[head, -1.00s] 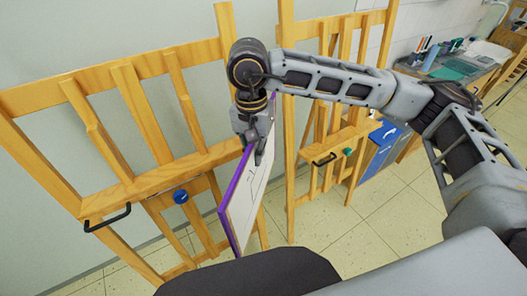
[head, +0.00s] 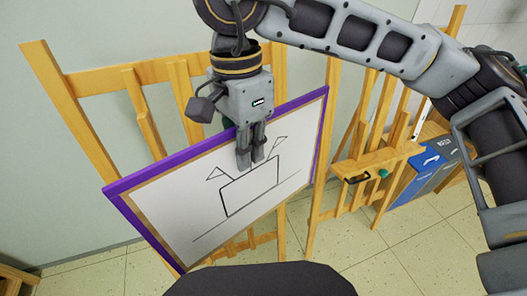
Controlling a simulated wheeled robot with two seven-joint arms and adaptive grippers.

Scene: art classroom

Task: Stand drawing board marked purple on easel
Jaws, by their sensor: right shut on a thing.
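The drawing board (head: 165,197) has purple edges and a white sheet with a line drawing. It hangs tilted in the middle of the head view, its drawn face toward me. My right gripper (head: 250,160) is shut on its upper edge, near the middle. A wooden easel (head: 90,82) stands behind the board; the board hides much of its lower part and ledge. I cannot tell whether the board touches this easel. My left gripper is not in view.
A second wooden easel (head: 385,160) with a dark handle and green knob stands to the right. Blue and grey bins (head: 428,165) are beyond it. Tiled floor (head: 400,262) is free at the lower right.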

